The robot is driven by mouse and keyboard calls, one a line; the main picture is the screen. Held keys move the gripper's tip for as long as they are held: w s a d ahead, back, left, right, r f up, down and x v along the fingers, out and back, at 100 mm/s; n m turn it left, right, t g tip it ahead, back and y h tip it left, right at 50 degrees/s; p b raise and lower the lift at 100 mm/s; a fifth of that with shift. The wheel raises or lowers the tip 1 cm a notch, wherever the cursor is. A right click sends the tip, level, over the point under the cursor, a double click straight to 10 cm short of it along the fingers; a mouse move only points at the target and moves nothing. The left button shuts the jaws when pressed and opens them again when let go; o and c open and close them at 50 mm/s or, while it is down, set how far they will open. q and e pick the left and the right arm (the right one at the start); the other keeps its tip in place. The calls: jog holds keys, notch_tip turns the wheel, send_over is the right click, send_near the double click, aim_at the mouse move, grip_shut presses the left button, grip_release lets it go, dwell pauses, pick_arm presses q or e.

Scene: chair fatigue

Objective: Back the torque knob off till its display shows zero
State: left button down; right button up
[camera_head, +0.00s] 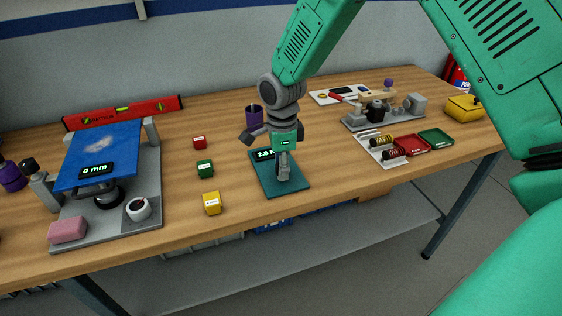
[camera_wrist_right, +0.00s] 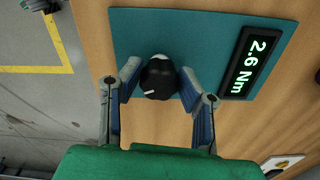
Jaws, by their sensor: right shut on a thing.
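The torque knob (camera_wrist_right: 158,78) is black with a white pointer mark and sits on a teal plate (camera_head: 294,188). The display (camera_wrist_right: 250,62) on the plate reads 2.6 Nm in the right wrist view; in the head view the display (camera_head: 263,155) is partly covered by my gripper. My right gripper (camera_head: 283,172) points down over the plate. In the right wrist view its two fingers (camera_wrist_right: 160,82) are closed on either side of the knob. The knob is hidden behind the gripper in the head view. My left gripper is in neither view.
Small red (camera_head: 199,142), green (camera_head: 205,169) and yellow (camera_head: 212,203) blocks stand left of the plate. A grey rig with a blue panel (camera_head: 103,150) is further left. A purple cup (camera_head: 254,117) stands behind the plate. Red (camera_head: 411,145) and green trays lie right.

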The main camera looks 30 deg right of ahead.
jog(key=n+p, duration=0.1)
jog(key=n, duration=0.1)
jog(key=n+p, duration=0.2)
jog(key=n, duration=0.1)
jog(key=shift+w+r+n+p, duration=0.15)
jog(key=shift+r+n+p, duration=0.1)
jog(key=shift+n+p, duration=0.05)
jog(key=n+p, duration=0.1)
jog(key=n, duration=0.2)
jog(key=shift+n+p, duration=0.3)
jog(key=n+p, duration=0.1)
jog(key=n, duration=0.1)
jog(key=shift+n, duration=0.4)
jog(key=n+p, duration=0.1)
jog(key=n, duration=0.3)
jog(key=shift+n, duration=0.3)
jog(key=shift+d+n+p, duration=0.1)
jog(key=shift+n+p, duration=0.5)
jog(key=shift+n, duration=1.6)
jog(key=o, duration=1.1)
jog(key=shift+o, duration=0.2)
jog(key=shift+f, duration=0.15)
